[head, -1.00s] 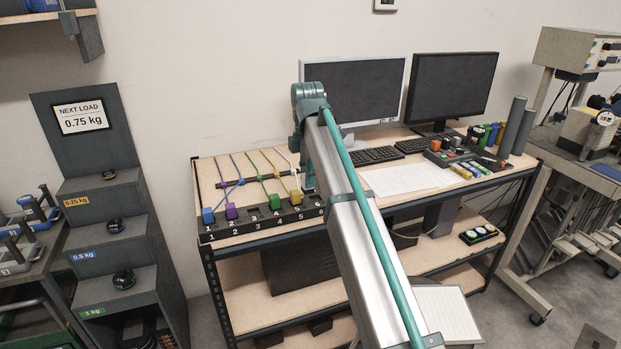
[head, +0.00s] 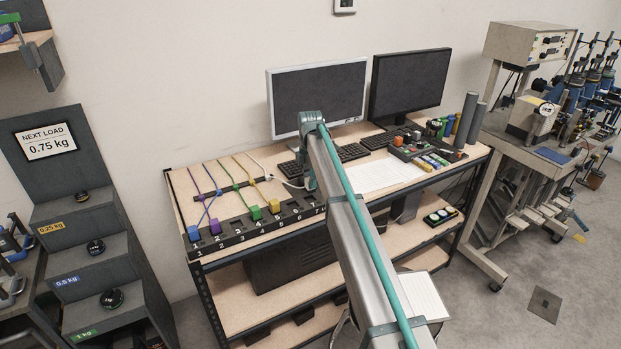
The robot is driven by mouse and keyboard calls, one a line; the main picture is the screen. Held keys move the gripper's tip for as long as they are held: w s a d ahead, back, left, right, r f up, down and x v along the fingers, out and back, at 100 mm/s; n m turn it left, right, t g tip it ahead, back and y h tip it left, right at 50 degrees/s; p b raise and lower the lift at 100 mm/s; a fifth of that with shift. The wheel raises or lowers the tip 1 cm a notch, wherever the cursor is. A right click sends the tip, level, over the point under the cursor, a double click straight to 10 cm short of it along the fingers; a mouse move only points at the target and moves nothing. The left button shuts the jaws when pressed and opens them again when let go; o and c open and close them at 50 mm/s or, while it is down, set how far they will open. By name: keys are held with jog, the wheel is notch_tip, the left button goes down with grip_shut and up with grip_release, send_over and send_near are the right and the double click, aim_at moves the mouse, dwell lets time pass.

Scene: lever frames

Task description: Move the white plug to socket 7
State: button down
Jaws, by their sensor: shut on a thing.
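The white cable (head: 283,181) crosses the bench top and ends at my gripper (head: 311,187). My gripper is low over the right end of the black socket strip (head: 238,239), mostly behind my own arm. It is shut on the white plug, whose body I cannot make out. The number 7 shows at the strip's right end, beside my arm; socket 7 itself is largely hidden. The blue plug (head: 193,234) is at 1, the purple plug (head: 215,228) at 2, the green plug (head: 256,213) at 4 and the yellow plug (head: 274,206) at 5. Sockets 3 and 6 look empty.
Coloured cables cross the bench behind the strip. A stepped weight stand (head: 98,245) is at the left.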

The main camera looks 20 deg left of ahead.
jog(key=shift+w+f, duration=0.1)
jog(key=shift+f, duration=0.4)
jog(key=shift+f+b, duration=0.5)
jog(key=shift+f, duration=0.55)
jog(key=shift+f, duration=0.85)
dwell(1.9)
jog(key=c, duration=0.8)
grip_release()
jog(key=shift+o, duration=0.3)
jog(key=o, duration=0.4)
jog(key=shift+c, duration=0.2)
jog(key=shift+r, duration=0.1)
